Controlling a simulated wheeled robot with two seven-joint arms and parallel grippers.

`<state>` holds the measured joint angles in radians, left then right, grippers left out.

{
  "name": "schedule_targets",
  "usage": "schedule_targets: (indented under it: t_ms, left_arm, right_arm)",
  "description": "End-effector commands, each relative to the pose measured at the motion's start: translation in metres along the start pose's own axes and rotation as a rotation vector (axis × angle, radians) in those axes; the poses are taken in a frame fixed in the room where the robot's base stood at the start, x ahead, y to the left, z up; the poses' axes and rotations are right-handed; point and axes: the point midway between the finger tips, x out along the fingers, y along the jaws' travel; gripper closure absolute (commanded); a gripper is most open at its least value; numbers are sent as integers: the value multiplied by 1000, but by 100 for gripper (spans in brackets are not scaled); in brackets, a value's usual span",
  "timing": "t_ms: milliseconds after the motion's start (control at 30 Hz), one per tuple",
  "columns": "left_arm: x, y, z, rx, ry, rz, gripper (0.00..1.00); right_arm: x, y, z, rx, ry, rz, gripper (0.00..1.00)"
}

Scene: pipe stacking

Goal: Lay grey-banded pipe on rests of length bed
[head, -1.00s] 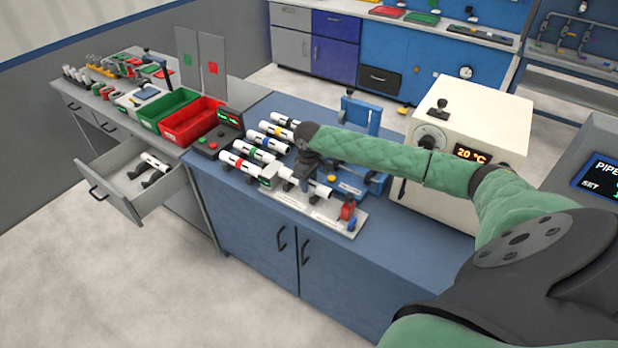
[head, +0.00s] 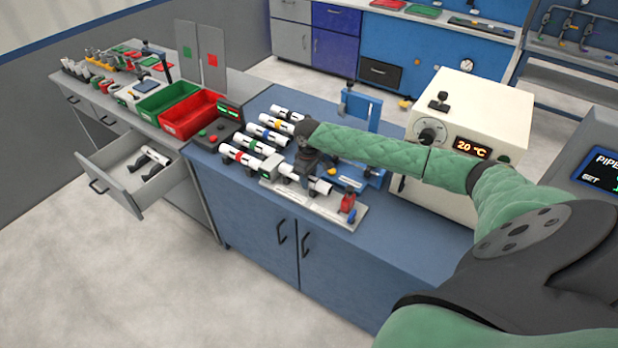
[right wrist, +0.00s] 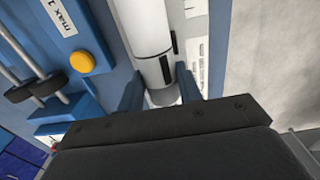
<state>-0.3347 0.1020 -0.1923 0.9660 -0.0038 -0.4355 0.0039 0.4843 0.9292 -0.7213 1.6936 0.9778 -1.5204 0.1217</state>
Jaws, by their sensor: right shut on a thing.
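The length bed (head: 325,211) is a pale plate on the blue bench, with a small display box at its left end and a red clamp (head: 347,202) at its right end. A white pipe (head: 319,186) lies along and just over the bed; I cannot tell whether it touches the rests. My right gripper (head: 303,172) is over the bed and shut on this pipe. In the right wrist view the pipe (right wrist: 147,32) runs between the blue fingers, with black marks and a greyish end. Its band is hard to make out. My left gripper is out of view.
Several banded white pipes (head: 268,134) lie left of the bed. A red bin (head: 186,124) and a green bin (head: 160,103) stand further left, above an open drawer (head: 118,190). A blue frame (head: 372,120) and a cream oven (head: 455,124) stand behind and right.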

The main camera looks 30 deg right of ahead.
Motion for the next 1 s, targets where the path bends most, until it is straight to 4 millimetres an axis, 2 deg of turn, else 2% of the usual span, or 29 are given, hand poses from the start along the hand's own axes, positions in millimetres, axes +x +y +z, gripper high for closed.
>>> schedule_targets:
  t_ms: [500, 800, 833, 933, 1000]
  left_arm:
    - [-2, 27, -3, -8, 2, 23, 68]
    - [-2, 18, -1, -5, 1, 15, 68]
    - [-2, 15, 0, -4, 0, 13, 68]
    - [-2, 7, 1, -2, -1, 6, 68]
    - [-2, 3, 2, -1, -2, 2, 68]
  right_arm:
    - [5, 0, 0, 0, 0, 0, 89]
    - [9, 0, 0, 0, 0, 0, 89]
    - [9, 0, 0, 0, 0, 0, 61]
    - [9, 0, 0, 0, 0, 0, 41]
    - [9, 0, 0, 0, 0, 0, 40]
